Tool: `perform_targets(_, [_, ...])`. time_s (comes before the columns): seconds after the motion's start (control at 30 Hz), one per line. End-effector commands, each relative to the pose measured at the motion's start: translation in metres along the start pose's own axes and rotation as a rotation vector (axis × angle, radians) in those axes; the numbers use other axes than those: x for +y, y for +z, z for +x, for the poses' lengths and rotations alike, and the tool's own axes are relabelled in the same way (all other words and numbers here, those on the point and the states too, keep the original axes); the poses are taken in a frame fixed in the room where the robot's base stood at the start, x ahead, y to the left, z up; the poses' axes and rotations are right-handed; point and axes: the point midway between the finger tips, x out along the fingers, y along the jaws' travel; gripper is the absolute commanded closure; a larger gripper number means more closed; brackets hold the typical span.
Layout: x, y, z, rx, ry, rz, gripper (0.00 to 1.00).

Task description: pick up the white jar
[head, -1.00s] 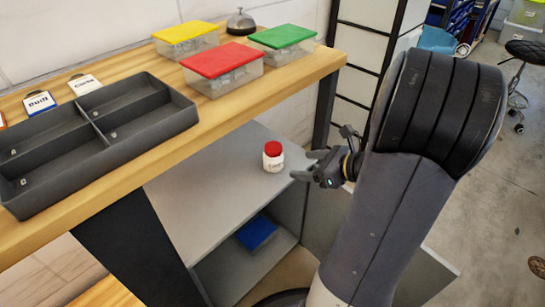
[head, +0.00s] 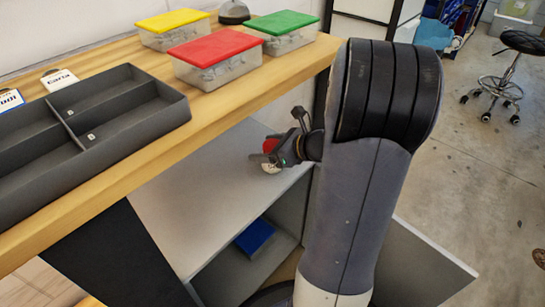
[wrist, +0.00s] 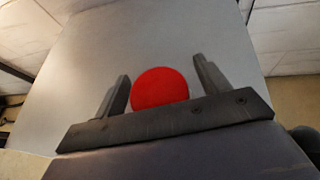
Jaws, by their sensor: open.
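The white jar with a red lid (head: 271,145) stands on the grey shelf (head: 210,185) under the wooden bench, mostly hidden behind my gripper in the head view. My gripper (head: 267,160) is at the jar. The fingers are open. The jar's white body is hidden in the wrist view.
The wooden bench top (head: 225,95) overhangs the shelf. It carries a grey divided tray (head: 150,122), clear boxes with yellow (head: 174,21), red (head: 216,48) and green (head: 283,22) lids, and a bell (head: 233,13). A blue box (head: 254,236) sits lower down.

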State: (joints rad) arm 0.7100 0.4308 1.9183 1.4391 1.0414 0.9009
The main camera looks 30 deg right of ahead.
Motion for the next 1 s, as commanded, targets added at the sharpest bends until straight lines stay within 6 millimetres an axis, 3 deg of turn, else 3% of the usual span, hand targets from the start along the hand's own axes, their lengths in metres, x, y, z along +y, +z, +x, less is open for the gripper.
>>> perform_targets(0.07, [0.0000, 0.0001, -0.0003, 0.000, 0.000, 0.000, 0.31])
perform_targets(0.7, [0.0000, -0.0001, -0.0006, 0.000, 0.000, 0.000, 0.83])
perform_targets(1.0, [-0.0001, 0.0023, -0.0016, -0.001, 0.000, 0.000, 0.83])
